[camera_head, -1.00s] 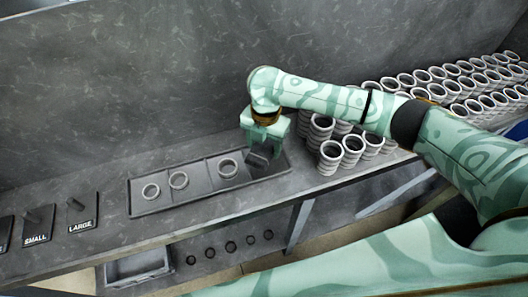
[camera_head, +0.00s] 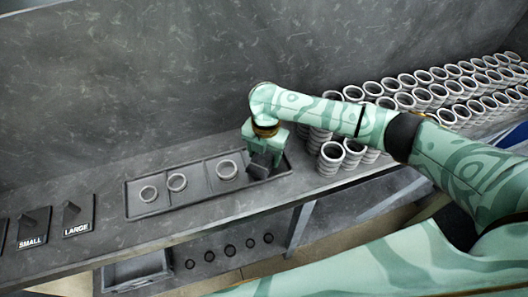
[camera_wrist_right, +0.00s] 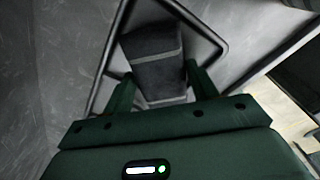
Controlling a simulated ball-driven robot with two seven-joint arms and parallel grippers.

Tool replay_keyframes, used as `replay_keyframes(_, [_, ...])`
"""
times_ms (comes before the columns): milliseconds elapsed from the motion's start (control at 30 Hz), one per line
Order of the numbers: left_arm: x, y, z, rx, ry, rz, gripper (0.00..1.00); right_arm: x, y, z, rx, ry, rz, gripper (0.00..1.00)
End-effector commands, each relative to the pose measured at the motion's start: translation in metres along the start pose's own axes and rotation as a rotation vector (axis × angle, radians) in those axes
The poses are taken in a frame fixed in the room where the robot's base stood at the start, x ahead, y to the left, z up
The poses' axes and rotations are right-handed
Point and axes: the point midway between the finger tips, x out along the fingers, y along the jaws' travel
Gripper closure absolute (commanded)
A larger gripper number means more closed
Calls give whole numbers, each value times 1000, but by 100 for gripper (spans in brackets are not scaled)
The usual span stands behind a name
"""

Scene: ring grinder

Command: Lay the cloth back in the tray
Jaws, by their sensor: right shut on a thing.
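The dark grey cloth (camera_head: 259,166) is at the right end of the tray (camera_head: 141,212), which lies on the grey bench. My right gripper (camera_head: 262,153) is above that end of the tray and shut on the cloth. In the right wrist view, the cloth (camera_wrist_right: 152,60) shows as a dark folded piece with a lighter band, between the fingers of my right gripper (camera_wrist_right: 160,88), with the tray rim (camera_wrist_right: 110,48) around it. I cannot tell whether the cloth touches the tray floor. My left gripper is not in view.
Several rings, such as one ring (camera_head: 227,170), lie in the tray's other compartments. Stacks of rings (camera_head: 331,158) stand close right of my gripper. The wall rises behind the bench.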

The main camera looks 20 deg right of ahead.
Motion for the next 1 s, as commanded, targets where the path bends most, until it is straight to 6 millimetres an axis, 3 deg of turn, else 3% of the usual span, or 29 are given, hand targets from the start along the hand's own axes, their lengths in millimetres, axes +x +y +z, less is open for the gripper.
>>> replay_keyframes(33, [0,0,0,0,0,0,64,0,0,0,0,0,0,34])
replay_keyframes(100, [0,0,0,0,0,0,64,0,0,0,0,0,0,20])
replay_keyframes(467, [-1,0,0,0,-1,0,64,-8,0,0,-2,-1,2,20])
replay_keyframes(800, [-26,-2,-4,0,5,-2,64,-88,1,0,-2,-3,3,20])
replay_keyframes(1000, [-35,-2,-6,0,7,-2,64,-123,1,-1,0,-1,2,20])
